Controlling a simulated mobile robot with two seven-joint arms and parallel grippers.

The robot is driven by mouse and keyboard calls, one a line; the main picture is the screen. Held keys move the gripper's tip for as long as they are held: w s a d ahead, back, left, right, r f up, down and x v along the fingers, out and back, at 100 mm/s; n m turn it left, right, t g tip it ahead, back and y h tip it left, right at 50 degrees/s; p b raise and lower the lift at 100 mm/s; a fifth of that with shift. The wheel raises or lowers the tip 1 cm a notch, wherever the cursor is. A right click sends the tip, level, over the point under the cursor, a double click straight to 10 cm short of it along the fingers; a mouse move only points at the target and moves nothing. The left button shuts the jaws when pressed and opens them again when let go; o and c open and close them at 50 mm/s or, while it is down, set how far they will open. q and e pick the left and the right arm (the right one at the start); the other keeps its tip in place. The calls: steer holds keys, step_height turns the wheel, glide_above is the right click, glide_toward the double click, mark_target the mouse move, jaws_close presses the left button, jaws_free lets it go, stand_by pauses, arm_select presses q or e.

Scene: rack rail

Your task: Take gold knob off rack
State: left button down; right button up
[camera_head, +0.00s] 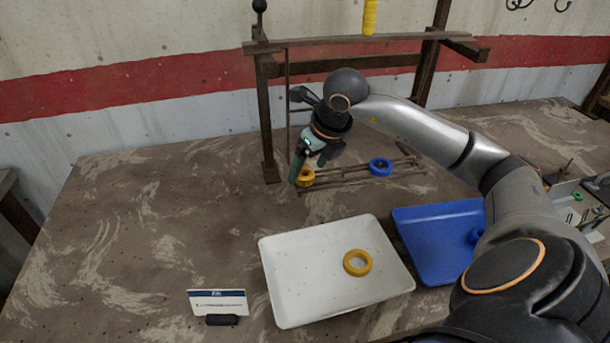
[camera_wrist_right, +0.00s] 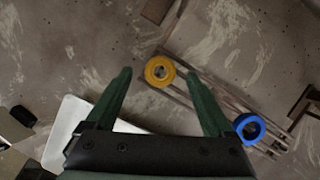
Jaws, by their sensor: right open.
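A gold ring-shaped knob (camera_head: 306,177) sits at the left end of the low wooden rail rack (camera_head: 345,181) on the bench. It also shows in the right wrist view (camera_wrist_right: 159,64), with a dark hole in its middle. My right gripper (camera_head: 309,166) is at this gold knob, pointing down. In the wrist view its green fingers (camera_wrist_right: 158,76) are open, one to each side of the knob, with gaps between. I cannot tell the height of the fingertips over it. A blue ring-shaped knob (camera_head: 380,167) sits farther right on the rack. My left gripper is not in view.
A white tray (camera_head: 288,304) in front holds another gold ring (camera_head: 357,262). A blue tray (camera_head: 425,266) beside it holds a blue piece (camera_head: 476,237). A small sign (camera_head: 218,303) stands at the front left. A wooden frame (camera_head: 267,120) rises behind. The bench's left side is clear.

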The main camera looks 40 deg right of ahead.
steer(key=shift+x, duration=0.85)
steer(key=shift+c, duration=0.4)
jaws_close()
